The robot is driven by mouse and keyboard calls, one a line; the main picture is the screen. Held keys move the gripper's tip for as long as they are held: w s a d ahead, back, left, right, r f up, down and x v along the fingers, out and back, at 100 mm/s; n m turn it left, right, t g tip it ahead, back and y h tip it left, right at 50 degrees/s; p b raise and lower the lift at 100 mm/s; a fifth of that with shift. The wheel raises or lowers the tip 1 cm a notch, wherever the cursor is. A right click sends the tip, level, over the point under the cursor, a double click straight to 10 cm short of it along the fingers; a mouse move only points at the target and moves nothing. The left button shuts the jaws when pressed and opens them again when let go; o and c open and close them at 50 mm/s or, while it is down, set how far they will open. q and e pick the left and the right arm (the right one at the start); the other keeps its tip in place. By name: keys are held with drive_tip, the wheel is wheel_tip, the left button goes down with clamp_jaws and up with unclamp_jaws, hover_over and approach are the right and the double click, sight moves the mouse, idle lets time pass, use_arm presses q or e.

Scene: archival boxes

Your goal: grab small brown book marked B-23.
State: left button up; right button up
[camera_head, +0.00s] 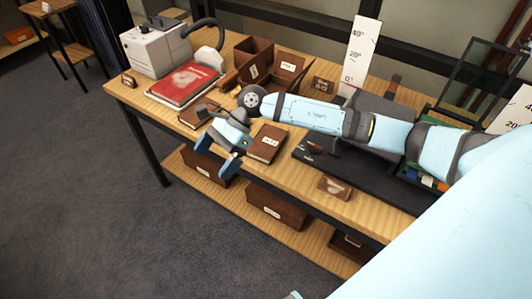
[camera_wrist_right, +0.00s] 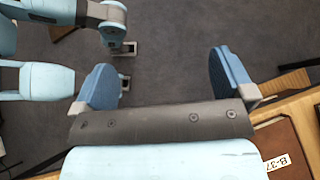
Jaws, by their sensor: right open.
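My right gripper (camera_head: 233,152) is open and empty, pointing down near the table's front edge. Its two blue fingers stand wide apart in the right wrist view (camera_wrist_right: 165,82), with floor between them. A brown book (camera_head: 267,143) with a pale label lies just right of the gripper in the head view. Another small brown book (camera_head: 198,112) lies left of the gripper, partly hidden by it. Their labels are too small to read. In the right wrist view a brown book marked B-37 (camera_wrist_right: 292,150) lies at lower right, cut off. No label reading B-23 is legible.
A red book (camera_head: 185,84) and a grey-white machine (camera_head: 155,47) are at the table's left. Open brown boxes (camera_head: 255,62) stand at the back. A small brown item (camera_head: 335,187) lies near the front edge. Brown boxes (camera_head: 277,207) sit on the lower shelf.

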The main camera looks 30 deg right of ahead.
drive_tip(key=w+d+f+n+t+h+b, duration=0.1)
drive_tip(key=w+d+n+h, duration=0.15)
drive_tip(key=d, duration=0.35)
drive_tip(key=w+d+f+n+h+b, duration=0.1)
drive_tip(key=w+d+h, duration=0.1)
drive_tip(key=d+h, duration=0.25)
drive_tip(key=h+b, duration=0.2)
drive_tip(key=h, duration=0.1)
approach(267, 140)
drive_tip(key=f, duration=0.2)
drive_tip(key=f+n, duration=0.1)
drive_tip(key=f, duration=0.1)
drive_tip(key=shift+s+a+t, duration=0.25)
drive_tip(key=shift+t, duration=0.05)
drive_tip(key=shift+s+f, duration=0.1)
drive_tip(key=shift+f, duration=2.85)
drive_tip(key=shift+r, duration=0.1)
drive_tip(key=c, duration=0.7)
